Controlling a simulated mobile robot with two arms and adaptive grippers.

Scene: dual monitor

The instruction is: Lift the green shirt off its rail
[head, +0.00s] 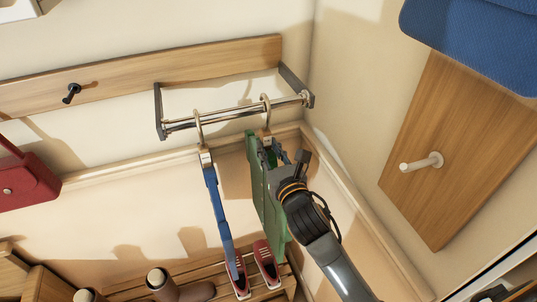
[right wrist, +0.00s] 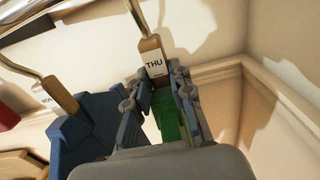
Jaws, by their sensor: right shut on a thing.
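The green shirt (head: 257,185) hangs on a hanger whose hook is over the metal rail (head: 235,113), near the rail's right end. My right gripper (head: 270,148) is at the top of the green shirt, just below the hook. In the right wrist view, the fingers (right wrist: 160,88) are on both sides of the green shirt (right wrist: 168,122), below a wooden hanger block with a "THU" tag (right wrist: 154,62). The gripper is shut on the shirt's upper part. The fingers hide some of it. My left gripper is not in view.
A blue shirt (head: 218,205) hangs close by on the left of the rail. Red shoes (head: 265,262) and boots (head: 175,288) stand on the slatted bench below. A red bag (head: 25,183) hangs far left. The corner wall is close on the right, with a peg board (head: 440,120).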

